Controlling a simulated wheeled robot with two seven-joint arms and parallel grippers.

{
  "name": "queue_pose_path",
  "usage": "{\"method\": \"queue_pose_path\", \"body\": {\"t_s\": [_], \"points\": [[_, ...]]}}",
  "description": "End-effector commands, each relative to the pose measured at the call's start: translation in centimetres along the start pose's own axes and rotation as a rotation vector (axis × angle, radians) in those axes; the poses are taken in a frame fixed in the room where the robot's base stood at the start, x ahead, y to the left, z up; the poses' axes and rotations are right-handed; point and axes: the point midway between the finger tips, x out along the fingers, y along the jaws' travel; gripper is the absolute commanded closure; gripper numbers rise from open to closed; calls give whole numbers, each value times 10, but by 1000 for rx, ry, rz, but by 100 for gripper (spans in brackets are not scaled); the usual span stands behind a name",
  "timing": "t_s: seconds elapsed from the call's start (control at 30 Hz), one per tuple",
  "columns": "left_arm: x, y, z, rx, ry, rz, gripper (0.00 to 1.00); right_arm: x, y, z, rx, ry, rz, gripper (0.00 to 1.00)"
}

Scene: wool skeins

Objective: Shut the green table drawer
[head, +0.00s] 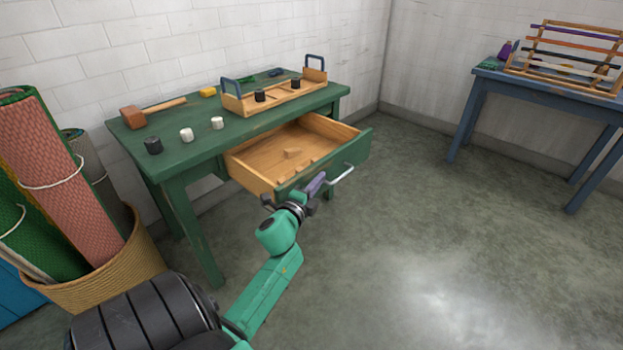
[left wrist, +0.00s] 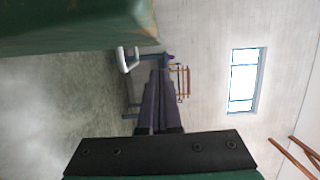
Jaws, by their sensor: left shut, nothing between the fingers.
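The green table (head: 200,145) stands against the brick wall in the head view. Its drawer (head: 266,166) is pulled out, with a bare wood inside holding a few small wooden pieces. The drawer's green front (head: 352,152) carries a pale bar handle (head: 342,175), which also shows in the left wrist view (left wrist: 127,60). My left gripper (head: 316,184) is shut and empty, close in front of the drawer front and left of the handle; I cannot tell if it touches. Its closed fingers (left wrist: 158,100) fill the middle of the left wrist view. My right gripper is not in view.
On the tabletop are a mallet (head: 135,116), several small black and white cylinders, and a wooden tray (head: 235,104) with blue handles. A basket (head: 125,262) of rolled rugs stands at the left. A blue table (head: 480,88) with a rack stands right. The floor between is clear.

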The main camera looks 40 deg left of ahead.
Motion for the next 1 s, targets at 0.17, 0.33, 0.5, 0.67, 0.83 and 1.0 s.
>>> {"method": "queue_pose_path", "body": {"t_s": [0.17, 0.33, 0.5, 0.67, 0.83, 1.0], "points": [[5, 1, 22, 1, 1, 2, 100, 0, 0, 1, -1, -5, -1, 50], [6, 0, 26, -2, 1, 1, 100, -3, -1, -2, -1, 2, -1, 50], [5, 1, 26, -2, 1, 1, 100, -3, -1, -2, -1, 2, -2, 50], [6, 1, 29, -2, 1, 1, 100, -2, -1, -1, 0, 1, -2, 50], [10, 0, 45, 0, 0, 1, 100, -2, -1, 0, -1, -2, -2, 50], [18, 1, 76, 3, -2, 1, 100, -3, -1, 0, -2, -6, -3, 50]]}}
